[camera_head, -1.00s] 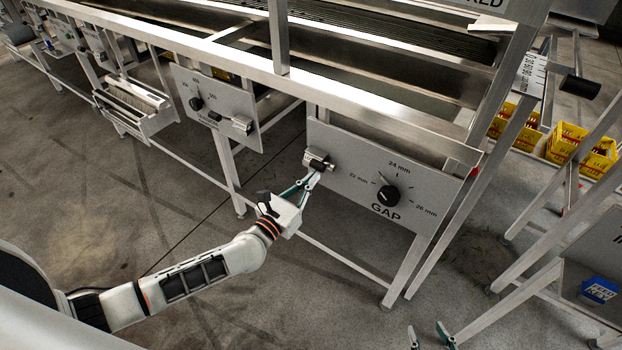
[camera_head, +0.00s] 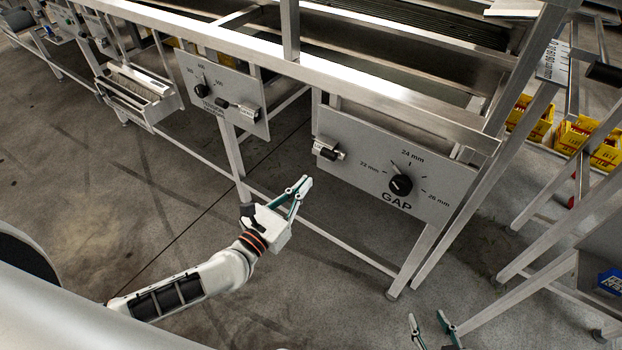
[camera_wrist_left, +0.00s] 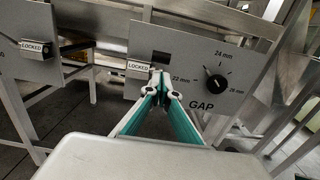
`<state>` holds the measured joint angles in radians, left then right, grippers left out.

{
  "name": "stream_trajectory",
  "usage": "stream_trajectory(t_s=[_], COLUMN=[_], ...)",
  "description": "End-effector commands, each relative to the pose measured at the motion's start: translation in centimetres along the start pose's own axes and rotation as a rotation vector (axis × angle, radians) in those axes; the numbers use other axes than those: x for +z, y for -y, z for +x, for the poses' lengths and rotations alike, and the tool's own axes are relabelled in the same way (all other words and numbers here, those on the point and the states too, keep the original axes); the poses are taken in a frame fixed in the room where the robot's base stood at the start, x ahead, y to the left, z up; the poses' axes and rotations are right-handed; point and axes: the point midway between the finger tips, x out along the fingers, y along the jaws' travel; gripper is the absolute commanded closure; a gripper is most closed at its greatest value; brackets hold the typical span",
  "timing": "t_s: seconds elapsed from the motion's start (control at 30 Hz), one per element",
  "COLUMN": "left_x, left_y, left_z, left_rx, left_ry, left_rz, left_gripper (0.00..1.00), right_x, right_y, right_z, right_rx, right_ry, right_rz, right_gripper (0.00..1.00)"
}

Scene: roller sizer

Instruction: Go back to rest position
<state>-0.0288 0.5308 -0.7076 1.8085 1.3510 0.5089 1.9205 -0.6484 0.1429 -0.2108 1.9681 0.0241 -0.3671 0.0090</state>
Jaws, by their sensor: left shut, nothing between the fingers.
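My left gripper (camera_head: 301,186) is in front of the machine frame, below and left of the GAP panel, apart from it. Its fingers are together with nothing between them; they also show in the left wrist view (camera_wrist_left: 157,82). The grey GAP panel (camera_head: 440,180) carries a black knob (camera_head: 401,185) and a metal latch block (camera_head: 328,149) at its left; the latch reads LOCKED in the left wrist view (camera_wrist_left: 138,68). My right gripper (camera_head: 431,330) shows only its fingertips at the bottom edge, with a gap between them.
A second panel (camera_head: 222,90) with a knob and latch stands to the left. Slanted metal legs (camera_head: 490,170) stand at the right, with yellow crates (camera_head: 590,143) behind. A blue object (camera_head: 610,281) sits at the far right. The concrete floor (camera_head: 90,210) on the left is clear.

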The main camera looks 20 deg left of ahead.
Motion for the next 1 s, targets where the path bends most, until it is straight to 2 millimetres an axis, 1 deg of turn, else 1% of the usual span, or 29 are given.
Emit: stream_trajectory(t_s=[0.03, 0.13, 0.67, 0.77, 0.87, 0.97, 1.0], left_x=[0.3, 0.5, 0.4, 0.4, 0.3, -0.1, -0.4], left_y=[0.0, 0.0, 0.0, 0.3, 1.6, 3.5, 4.3], left_z=[-0.4, -0.8, -0.9, -1.0, -1.6, -2.8, -3.4], left_rx=[0.0, 0.0, -0.001, -0.007, -0.033, -0.074, -0.095], left_ry=[0.0, -0.001, -0.002, -0.001, 0.006, 0.016, 0.019], left_rz=[0.0, 0.0, 0.0, 0.034, 0.185, 0.478, 0.628], left_gripper=[1.0, 1.0, 1.0, 1.0, 1.0, 1.0, 1.0], right_x=[-0.1, -0.1, 0.4, 0.4, 0.3, 0.2, 0.2], right_y=[0.0, 0.0, 0.3, 0.3, 0.3, 0.3, 0.3], right_z=[-0.1, -0.1, 0.0, 0.0, 0.0, 0.0, 0.0], right_rx=[0.0, 0.0, -0.003, -0.003, -0.003, -0.003, -0.003], right_ry=[-0.001, -0.001, 0.009, 0.009, 0.008, 0.007, 0.006], right_rz=[0.0, 0.0, 0.004, 0.004, 0.004, 0.004, 0.004], right_gripper=[0.6, 0.6, 0.6, 0.6, 0.6, 0.6, 0.6])
